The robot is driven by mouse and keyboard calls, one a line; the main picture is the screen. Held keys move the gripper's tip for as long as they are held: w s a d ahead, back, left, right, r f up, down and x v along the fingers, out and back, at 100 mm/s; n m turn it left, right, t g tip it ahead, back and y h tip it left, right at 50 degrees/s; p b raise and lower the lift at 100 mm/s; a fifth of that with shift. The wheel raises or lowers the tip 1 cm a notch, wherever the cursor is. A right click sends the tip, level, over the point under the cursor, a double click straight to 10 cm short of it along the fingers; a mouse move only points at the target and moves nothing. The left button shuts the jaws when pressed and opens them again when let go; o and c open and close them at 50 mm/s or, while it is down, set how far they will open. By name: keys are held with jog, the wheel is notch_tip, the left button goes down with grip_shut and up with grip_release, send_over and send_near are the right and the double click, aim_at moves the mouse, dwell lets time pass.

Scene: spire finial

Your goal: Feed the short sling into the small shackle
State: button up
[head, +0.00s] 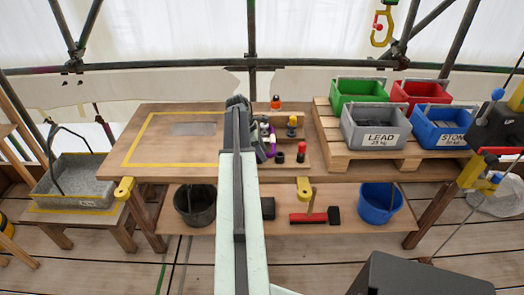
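My arm reaches forward over the wooden bench, and my gripper (238,102) is at its far end, seen from behind. Its fingers are hidden, so I cannot tell whether it is open or shut or holds anything. A small purple looped piece (264,130), possibly the short sling, shows just right of the gripper; part of it is hidden behind my arm. Whether it touches the gripper is unclear. Small dark, yellow and red fittings stand on the bench beside it, including a yellow-topped one (292,122). I cannot tell which of them, if any, is the small shackle.
The bench (135,165) has a yellow-taped area at left. Green (355,92), red (418,93), grey (375,130) and blue (440,128) bins sit on a pallet at right. Buckets and a red-headed brush (315,217) are on the lower shelf. A yellow hook (381,27) hangs upper right.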

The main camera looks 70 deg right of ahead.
jog(key=p+v, duration=0.7)
jog(key=shift+w+r, duration=0.2)
jog(key=shift+r, duration=0.15)
jog(key=shift+a, duration=0.1)
